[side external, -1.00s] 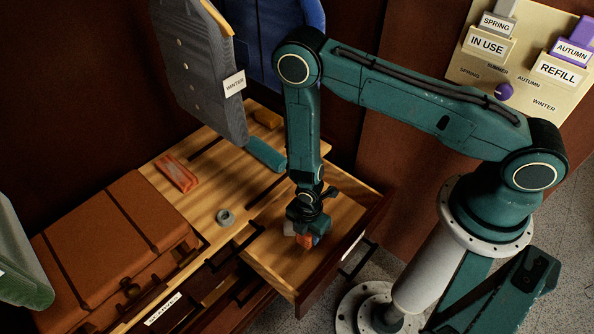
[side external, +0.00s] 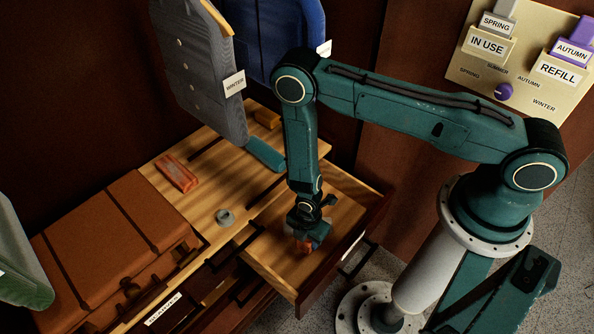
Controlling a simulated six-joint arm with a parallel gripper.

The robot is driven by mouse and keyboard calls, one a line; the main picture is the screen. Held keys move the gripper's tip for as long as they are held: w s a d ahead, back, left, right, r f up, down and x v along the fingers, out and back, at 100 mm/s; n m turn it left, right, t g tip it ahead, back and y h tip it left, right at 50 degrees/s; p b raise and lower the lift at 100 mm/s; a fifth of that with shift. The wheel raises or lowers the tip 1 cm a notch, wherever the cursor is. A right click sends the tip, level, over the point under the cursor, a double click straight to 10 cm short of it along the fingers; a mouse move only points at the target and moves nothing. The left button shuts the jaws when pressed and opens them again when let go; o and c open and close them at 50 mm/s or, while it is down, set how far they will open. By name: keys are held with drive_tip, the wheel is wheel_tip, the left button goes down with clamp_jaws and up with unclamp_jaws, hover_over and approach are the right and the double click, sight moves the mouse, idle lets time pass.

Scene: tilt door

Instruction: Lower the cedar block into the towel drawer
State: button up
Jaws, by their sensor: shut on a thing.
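My gripper (side external: 304,241) points down inside the open drawer (side external: 268,257) at the right end of the wooden dresser. It is shut on a small orange-brown block (side external: 302,246), which I take for the cedar block. The gripper hides most of the block. The block is at or very near the drawer floor; I cannot tell whether it touches. The drawer is pulled out, with pale wood inside and a dark front. A label on its front is too slanted to read.
A brown suitcase (side external: 115,235) stands at left. A grey garment (side external: 199,70) tagged WINTER hangs behind.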

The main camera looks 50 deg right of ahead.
drive_tip(key=shift+f, duration=1.95)
drive_tip(key=shift+f, duration=2.5)
idle(2.2)
drive_tip(key=o, duration=1.1)
drive_tip(key=shift+r, duration=0.15)
